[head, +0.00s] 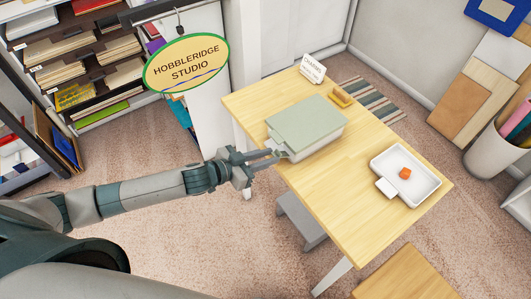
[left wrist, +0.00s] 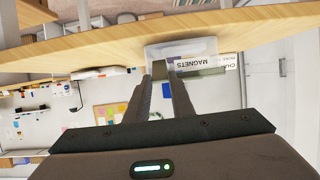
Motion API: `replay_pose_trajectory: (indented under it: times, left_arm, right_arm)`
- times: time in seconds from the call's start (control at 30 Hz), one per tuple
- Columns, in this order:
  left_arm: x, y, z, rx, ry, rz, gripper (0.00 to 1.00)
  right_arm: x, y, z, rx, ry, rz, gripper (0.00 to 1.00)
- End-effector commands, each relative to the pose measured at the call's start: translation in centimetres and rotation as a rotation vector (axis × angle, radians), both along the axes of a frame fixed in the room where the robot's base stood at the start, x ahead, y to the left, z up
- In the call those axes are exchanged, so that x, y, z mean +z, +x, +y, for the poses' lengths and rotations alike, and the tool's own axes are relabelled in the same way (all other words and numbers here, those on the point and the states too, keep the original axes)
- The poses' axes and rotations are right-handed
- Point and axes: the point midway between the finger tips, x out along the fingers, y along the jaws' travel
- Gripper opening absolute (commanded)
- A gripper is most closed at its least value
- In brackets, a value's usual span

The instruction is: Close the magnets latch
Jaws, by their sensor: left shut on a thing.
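The magnets box (head: 318,143) is pale and boxy with a grey-green lid (head: 305,120) lying on top. It stands on the wooden table. A small grey-green latch tab (head: 281,153) sticks out at its near left side. My left gripper (head: 273,154) is at this tab, its fingers shut on it. The left wrist view is upside down; there the fingertips (left wrist: 169,76) meet at the latch, in front of the box (left wrist: 200,46) with its MAGNETS label (left wrist: 194,64). The fingers hide much of the latch, so its exact angle is unclear. My right gripper is not in view.
A hanging HOBBLERIDGE STUDIO sign (head: 187,63) is behind my arm. The table front is clear.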

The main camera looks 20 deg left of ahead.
Motion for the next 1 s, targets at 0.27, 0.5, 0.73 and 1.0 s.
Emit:
replay_pose_trajectory:
  times: [0.27,0.5,0.73,1.0]
  left_arm:
    - [1.8,1.0,-0.6,-0.002,0.103,0.130,0.00]
    - [2.7,1.8,-1.3,-0.002,0.203,0.265,0.00]
    - [3.6,2.8,-2.2,-0.003,0.308,0.405,0.00]
    - [4.4,4.4,-3.4,-0.002,0.453,0.600,0.00]
  right_arm:
    - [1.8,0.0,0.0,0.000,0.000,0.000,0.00]
    - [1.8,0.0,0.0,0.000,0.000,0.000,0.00]
    - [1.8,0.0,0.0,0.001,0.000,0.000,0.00]
    - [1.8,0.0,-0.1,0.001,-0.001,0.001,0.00]
